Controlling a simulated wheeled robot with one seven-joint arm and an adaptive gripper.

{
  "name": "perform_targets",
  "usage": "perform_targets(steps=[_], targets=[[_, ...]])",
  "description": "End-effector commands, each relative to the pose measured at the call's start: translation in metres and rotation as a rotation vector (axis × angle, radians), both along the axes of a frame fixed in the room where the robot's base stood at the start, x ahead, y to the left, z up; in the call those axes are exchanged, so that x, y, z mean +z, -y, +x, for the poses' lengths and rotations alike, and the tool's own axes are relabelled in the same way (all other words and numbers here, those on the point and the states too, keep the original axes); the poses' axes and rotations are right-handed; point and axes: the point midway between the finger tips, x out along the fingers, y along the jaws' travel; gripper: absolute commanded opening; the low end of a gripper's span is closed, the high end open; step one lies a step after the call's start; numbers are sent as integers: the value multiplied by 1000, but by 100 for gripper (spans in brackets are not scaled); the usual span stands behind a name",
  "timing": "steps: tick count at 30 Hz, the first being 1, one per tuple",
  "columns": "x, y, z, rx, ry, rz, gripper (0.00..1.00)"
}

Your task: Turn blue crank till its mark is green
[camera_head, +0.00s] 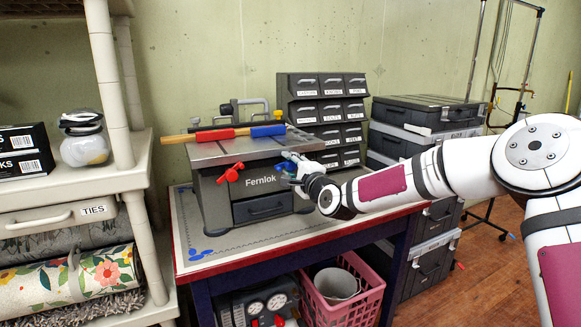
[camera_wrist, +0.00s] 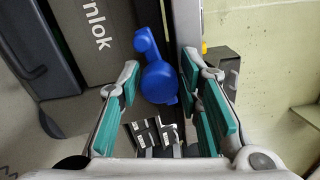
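The blue crank (camera_wrist: 158,80) shows in the wrist view by the edge of the grey Fernlok machine, a rounded blue body with a short arm ending in a knob. My gripper (camera_wrist: 161,72) is open, with teal-padded fingers on either side of the crank and gaps visible. In the head view my gripper (camera_head: 291,167) is at the right front of the Fernlok machine (camera_head: 215,203) and hides most of the crank. I cannot make out the crank's mark or its colour.
A red crank (camera_head: 230,173) is on the machine's front left. A bar with red and blue sleeves (camera_head: 227,133) lies on top. A drawer cabinet (camera_head: 324,88) and stacked dark cases (camera_head: 425,112) stand behind. A pink basket (camera_head: 345,307) is under the table (camera_head: 293,236). Shelves (camera_head: 133,180) stand left.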

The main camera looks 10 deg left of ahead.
Motion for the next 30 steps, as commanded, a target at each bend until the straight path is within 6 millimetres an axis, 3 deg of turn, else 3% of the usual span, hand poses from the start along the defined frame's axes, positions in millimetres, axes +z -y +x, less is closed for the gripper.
perform_targets(steps=[14, 30], targets=[[-1, 5, -8, 2, -2, -2, 46], [-1, 58, -85, -1, -1, -2, 46]])
